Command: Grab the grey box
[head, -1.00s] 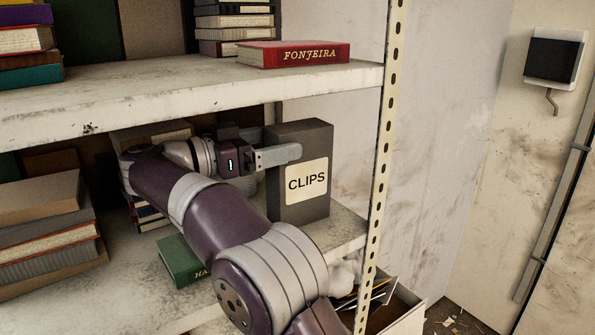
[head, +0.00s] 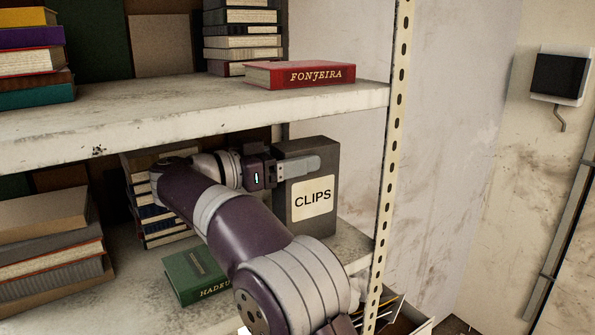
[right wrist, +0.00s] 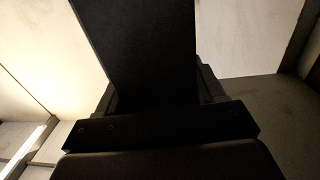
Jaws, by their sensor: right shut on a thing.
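The grey box (head: 312,225) is dark, upright and labelled "CLIPS". It stands at the right end of the lower shelf in the head view. My right gripper (head: 306,164) reaches in from the left near the top of the box and is shut on it. One pale finger lies across the front face above the label; the other finger is hidden behind the box. In the right wrist view the box (right wrist: 140,45) is a dark block filling the upper middle, between the jaws. My left gripper is not in view.
The upper shelf (head: 200,112) runs just above my forearm and carries a red book (head: 300,75). A perforated post (head: 390,150) stands right of the box. A green book (head: 195,272) lies on the lower shelf (head: 130,285), with book stacks further left.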

